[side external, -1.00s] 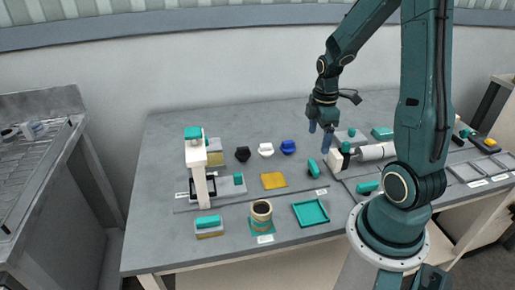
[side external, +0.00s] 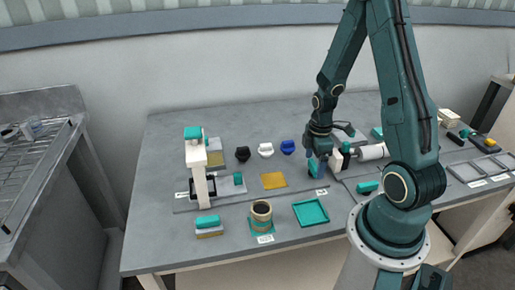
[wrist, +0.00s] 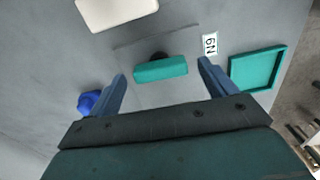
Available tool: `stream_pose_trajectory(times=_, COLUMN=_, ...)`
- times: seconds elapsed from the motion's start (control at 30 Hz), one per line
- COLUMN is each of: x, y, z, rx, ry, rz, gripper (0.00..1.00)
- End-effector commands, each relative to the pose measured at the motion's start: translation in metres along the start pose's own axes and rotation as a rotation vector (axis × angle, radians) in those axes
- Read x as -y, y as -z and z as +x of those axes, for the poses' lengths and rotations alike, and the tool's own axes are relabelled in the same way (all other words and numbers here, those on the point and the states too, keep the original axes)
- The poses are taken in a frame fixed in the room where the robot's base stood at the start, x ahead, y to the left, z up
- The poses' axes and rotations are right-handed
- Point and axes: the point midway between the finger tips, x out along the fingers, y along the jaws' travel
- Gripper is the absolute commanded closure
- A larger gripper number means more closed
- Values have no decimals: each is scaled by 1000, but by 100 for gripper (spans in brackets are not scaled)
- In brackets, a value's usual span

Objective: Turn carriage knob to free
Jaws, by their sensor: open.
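The carriage knob is a teal bar on a dark round base. In the wrist view the knob (wrist: 160,70) lies between my two blue fingers, with its long side running across from finger to finger. In the wrist view my gripper (wrist: 162,72) is open, with a small gap showing between each finger and the bar's ends. The knob sits on a grey plate (wrist: 135,90).
A white block (side external: 336,160) stands close to the right of the gripper. A teal tray (side external: 311,212) lies in front, a blue piece (side external: 288,147) behind. A yellow pad (side external: 273,180) and a white post (side external: 198,175) stand to the left. A label (wrist: 210,44) lies near the knob.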

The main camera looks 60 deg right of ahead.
Motion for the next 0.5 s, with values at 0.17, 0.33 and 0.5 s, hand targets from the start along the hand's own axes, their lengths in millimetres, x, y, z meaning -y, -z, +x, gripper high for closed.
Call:
stream_pose_trajectory(times=0.17, x=0, y=0, z=3, rx=0, ry=2, rz=0, gripper=16)
stream_pose_trajectory(times=0.33, x=0, y=0, z=3, rx=0, ry=1, rz=0, gripper=16)
stream_pose_trajectory(times=0.5, x=0, y=0, z=3, rx=0, ry=1, rz=0, gripper=40)
